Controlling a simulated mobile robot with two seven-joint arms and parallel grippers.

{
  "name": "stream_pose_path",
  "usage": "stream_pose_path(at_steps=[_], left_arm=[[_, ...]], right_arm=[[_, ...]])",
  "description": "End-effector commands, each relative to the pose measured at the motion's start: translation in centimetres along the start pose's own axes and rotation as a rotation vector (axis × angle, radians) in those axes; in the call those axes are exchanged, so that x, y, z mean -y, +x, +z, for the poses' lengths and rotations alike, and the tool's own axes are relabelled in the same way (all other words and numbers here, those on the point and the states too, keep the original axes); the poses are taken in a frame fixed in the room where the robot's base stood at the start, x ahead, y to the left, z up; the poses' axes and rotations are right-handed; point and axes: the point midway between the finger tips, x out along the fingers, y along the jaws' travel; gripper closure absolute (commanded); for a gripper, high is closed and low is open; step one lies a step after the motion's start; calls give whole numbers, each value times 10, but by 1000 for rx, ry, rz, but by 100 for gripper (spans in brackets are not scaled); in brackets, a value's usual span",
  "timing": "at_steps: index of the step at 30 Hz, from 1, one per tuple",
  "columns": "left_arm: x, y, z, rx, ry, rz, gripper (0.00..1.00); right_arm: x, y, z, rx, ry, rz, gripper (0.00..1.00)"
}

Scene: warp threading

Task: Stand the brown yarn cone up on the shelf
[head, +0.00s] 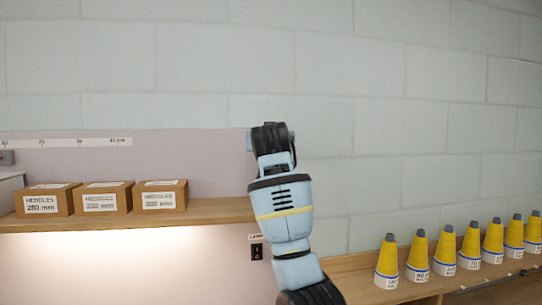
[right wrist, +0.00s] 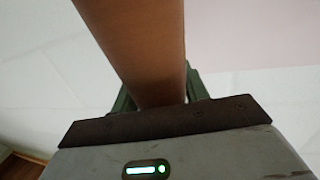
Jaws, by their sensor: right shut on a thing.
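The brown yarn cone (right wrist: 135,40) fills the upper middle of the right wrist view, and its far part runs out of the picture at the top. It narrows toward my right gripper (right wrist: 160,96), whose green fingers are shut on it, one at each side. In the head view one of my arms rises across the middle, but neither the brown cone nor any fingers can be made out there. A wooden shelf (head: 225,210) shows at the left of the head view. My left gripper is in neither view.
Several cardboard heddle boxes (head: 110,197) stand on the left part of the shelf; its right part is bare. A row of yellow cones (head: 420,249) stands upright on a lower wooden ledge at right. A light switch (head: 257,251) is on the panel below the shelf.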

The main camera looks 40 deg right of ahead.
Motion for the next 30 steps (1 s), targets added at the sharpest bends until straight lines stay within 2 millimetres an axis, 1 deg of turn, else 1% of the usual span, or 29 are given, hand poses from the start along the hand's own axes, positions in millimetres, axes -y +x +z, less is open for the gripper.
stream_pose_path(at_steps=[3,8,11,15,18,30], left_arm=[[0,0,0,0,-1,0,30],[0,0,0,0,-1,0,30],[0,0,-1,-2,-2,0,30],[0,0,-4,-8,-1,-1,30],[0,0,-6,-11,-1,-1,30],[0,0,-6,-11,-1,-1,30]], right_arm=[[-4,9,0,-2,1,1,100],[-4,11,-1,-4,2,0,100],[-4,11,6,-2,1,0,100],[-4,12,24,-1,0,0,100],[-4,11,32,-3,2,0,100],[-4,12,37,-2,1,0,100]])
